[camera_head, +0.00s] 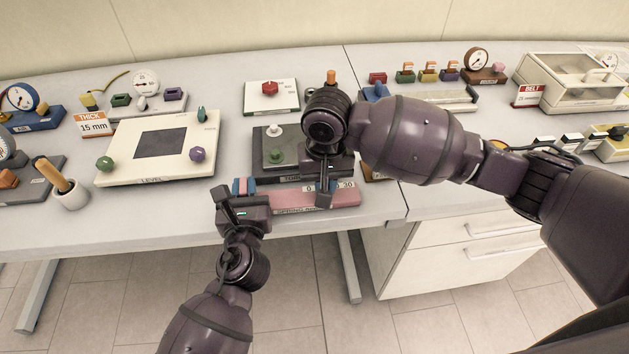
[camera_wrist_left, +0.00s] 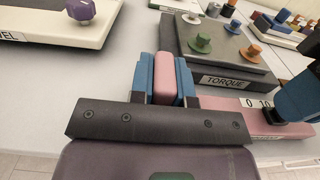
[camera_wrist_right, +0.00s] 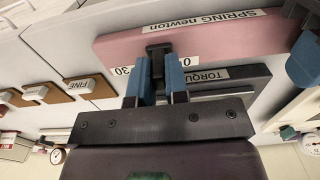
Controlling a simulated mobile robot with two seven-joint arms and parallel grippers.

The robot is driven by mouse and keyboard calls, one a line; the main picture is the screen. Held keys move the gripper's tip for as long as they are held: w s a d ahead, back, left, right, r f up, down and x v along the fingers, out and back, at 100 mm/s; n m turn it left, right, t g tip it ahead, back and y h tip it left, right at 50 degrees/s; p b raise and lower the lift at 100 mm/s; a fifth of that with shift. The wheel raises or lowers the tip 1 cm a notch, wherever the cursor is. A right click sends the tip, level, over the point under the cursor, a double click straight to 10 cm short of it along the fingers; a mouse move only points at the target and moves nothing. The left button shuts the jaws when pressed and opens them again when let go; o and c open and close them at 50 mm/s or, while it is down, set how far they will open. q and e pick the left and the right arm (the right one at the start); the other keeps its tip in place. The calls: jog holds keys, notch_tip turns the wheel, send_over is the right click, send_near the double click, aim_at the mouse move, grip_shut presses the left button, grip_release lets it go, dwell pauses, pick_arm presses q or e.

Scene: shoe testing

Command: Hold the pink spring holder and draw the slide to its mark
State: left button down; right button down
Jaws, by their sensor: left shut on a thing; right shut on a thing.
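The pink spring holder (camera_head: 345,198) lies along the table's front edge, with a SPRING newton label and a number scale. My left gripper (camera_head: 244,186) is shut on the holder's upright pink block (camera_wrist_left: 163,78) at its left end; the blue fingertips flank it. My right gripper (camera_head: 325,192) reaches down over the scale. In the right wrist view its blue fingertips are shut on the small black slide (camera_wrist_right: 158,50). The slide stands between the 0 and the 30. In the left wrist view 0 and 10 are readable; my right gripper covers the part beyond.
The dark TORQUE board (camera_head: 265,165) with several knobs stands right behind the holder. The cream LEVEL plate (camera_head: 120,175) is to the left. A cup with a wooden-handled tool (camera_head: 70,196) stands further left. A drawer cabinet (camera_head: 460,245) is below, to the right.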

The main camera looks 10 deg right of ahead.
pick_arm(q)
jog(key=shift+a, duration=0.1)
pick_arm(e)
jog(key=shift+a, duration=0.15)
jog(key=c, duration=1.1)
grip_release()
jog(key=shift+r, duration=0.1)
notch_tip(320, 180, up, 12)
jog(key=shift+f, duration=0.1)
pick_arm(q)
jog(key=c, duration=1)
grip_release()
